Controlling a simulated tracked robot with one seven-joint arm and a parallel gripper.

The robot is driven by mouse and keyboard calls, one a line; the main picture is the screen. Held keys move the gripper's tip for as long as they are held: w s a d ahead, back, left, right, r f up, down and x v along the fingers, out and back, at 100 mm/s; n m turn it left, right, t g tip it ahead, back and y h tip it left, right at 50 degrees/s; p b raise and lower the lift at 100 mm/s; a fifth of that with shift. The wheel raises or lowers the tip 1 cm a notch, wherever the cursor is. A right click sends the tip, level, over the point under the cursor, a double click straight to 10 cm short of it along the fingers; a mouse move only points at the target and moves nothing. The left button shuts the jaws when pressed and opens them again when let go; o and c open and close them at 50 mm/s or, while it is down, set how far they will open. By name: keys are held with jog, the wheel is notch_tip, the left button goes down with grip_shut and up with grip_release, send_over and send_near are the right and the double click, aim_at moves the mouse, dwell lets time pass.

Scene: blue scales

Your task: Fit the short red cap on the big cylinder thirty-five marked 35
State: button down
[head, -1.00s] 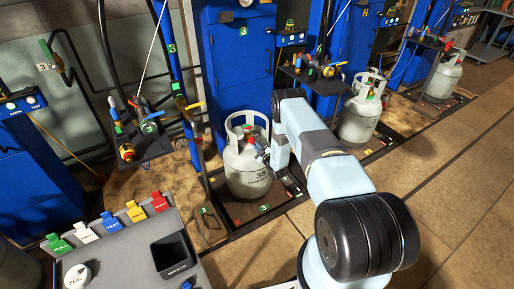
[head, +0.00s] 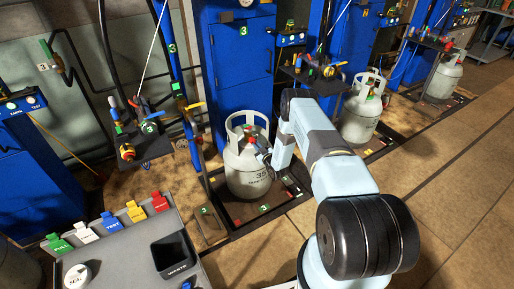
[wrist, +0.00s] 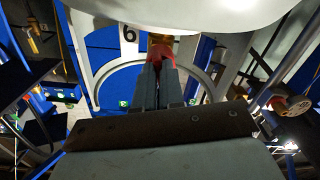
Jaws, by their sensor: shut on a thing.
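The big grey-white cylinder marked 35 (head: 247,178) stands upright on the dark floor platform, its collar ring around the valve. My gripper (head: 264,157) is at the right side of its collar. In the wrist view my gripper (wrist: 164,78) is shut on the short red cap (wrist: 160,53), which shows at the fingertips. A brass-coloured fitting (wrist: 159,38) shows right behind the cap, inside the pale collar. I cannot tell whether the cap is seated on it or only close to it.
Another cylinder (head: 359,116) stands to the right and a third (head: 443,77) farther right. A grey bench with a black waste bin (head: 174,255) and coloured tags (head: 136,212) is at the lower left. A valve stand (head: 148,142) is left of the cylinder.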

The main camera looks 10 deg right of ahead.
jog(key=shift+d+m, duration=0.1)
jog(key=shift+m, duration=1.2)
jog(key=shift+m, duration=1.7)
jog(key=m, duration=0.2)
jog(key=shift+m, duration=0.7)
